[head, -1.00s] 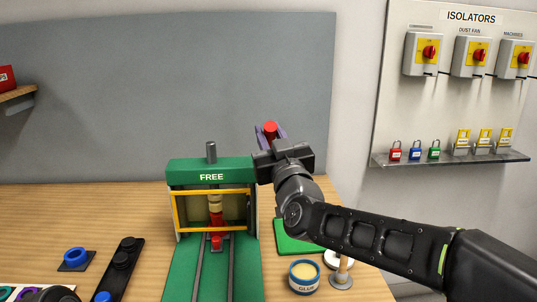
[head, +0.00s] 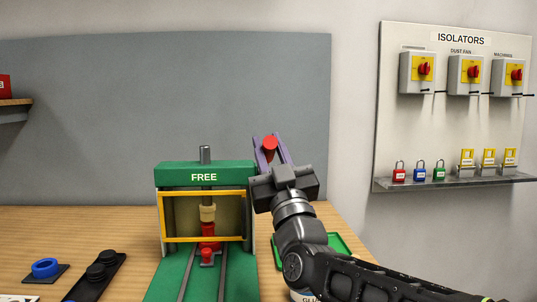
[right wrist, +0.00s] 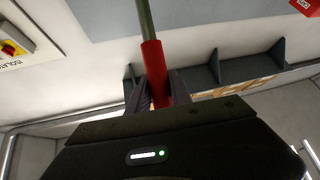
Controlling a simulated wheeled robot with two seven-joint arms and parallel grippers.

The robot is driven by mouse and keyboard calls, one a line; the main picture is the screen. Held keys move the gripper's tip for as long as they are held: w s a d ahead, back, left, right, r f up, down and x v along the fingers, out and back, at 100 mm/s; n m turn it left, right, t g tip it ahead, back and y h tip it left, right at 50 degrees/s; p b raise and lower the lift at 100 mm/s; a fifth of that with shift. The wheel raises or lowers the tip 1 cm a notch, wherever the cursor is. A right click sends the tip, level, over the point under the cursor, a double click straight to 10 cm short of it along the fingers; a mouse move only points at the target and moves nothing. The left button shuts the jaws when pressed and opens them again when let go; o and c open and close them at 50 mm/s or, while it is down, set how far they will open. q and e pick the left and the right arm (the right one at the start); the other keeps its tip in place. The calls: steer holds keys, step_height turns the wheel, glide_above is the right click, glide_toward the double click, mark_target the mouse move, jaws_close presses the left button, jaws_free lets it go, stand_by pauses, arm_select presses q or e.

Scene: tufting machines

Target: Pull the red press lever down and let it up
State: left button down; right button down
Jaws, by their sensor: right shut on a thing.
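The green press (head: 180,172) stands on the wooden table with a "FREE" label on its top beam. A grey rod (head: 205,154) rises from its top. A yellow frame (head: 202,239) crosses its front, with a tan and red column (head: 208,229) behind it. My right gripper (head: 270,151) is at the press's upper right, its fingers around the red lever handle (head: 269,145). In the right wrist view the red handle (right wrist: 155,72) sits between the fingers, and a grey-green rod (right wrist: 145,20) runs up from it. My left gripper is out of view.
A green tray (head: 343,243) lies right of the press, partly behind my right arm. The isolator board (head: 450,130) with padlocks hangs at far right.

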steer(key=c, duration=1.2)
jaws_free()
steer(key=shift+o, duration=0.2)
steer(key=b+v, duration=0.1)
steer(key=v, duration=0.7)
